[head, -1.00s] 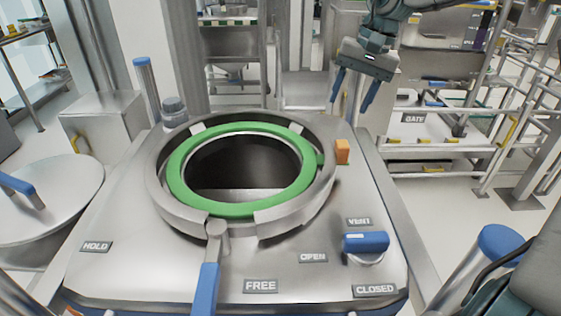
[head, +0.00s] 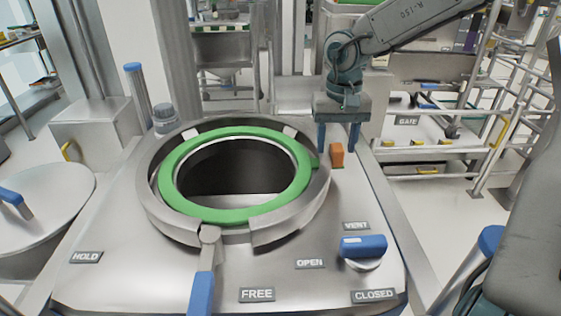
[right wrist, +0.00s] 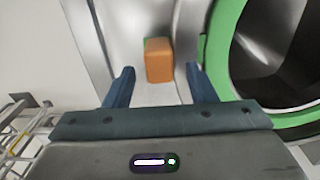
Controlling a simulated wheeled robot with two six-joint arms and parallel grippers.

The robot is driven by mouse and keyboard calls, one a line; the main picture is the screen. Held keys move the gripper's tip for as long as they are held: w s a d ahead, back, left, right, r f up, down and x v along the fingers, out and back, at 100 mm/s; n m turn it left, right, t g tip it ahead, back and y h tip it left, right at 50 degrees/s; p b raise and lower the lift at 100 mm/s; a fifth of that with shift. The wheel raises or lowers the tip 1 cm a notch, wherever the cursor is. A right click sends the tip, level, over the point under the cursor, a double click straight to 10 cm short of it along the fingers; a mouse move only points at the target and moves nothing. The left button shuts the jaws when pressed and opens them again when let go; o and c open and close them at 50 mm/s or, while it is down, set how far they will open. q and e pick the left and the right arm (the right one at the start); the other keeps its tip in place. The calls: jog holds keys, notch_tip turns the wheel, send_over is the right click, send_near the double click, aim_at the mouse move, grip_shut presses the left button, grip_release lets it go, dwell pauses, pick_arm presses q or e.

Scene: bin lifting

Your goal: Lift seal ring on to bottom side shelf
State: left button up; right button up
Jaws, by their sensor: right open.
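The green seal ring (head: 172,190) lies in the round steel collar of the vessel top, around the dark opening. It also shows at the right of the right wrist view (right wrist: 217,45). An orange block (head: 337,155) stands on the vessel top at the ring's right edge. In the right wrist view the orange block (right wrist: 159,60) shows between and beyond the two open fingers (right wrist: 160,80). My left gripper is not in view.
A blue-handled lever (head: 203,290) stands at the front of the collar, and a blue valve knob (head: 363,246) is at the front right. A round lid (head: 50,205) is at the left. Railings and shelves (head: 430,150) stand at the back right.

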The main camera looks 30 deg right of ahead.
notch_tip(320, 180, down, 2)
jog(key=shift+w+f, duration=0.1)
jog(key=shift+f, duration=0.1)
grip_shut()
jog(key=shift+r, duration=0.25)
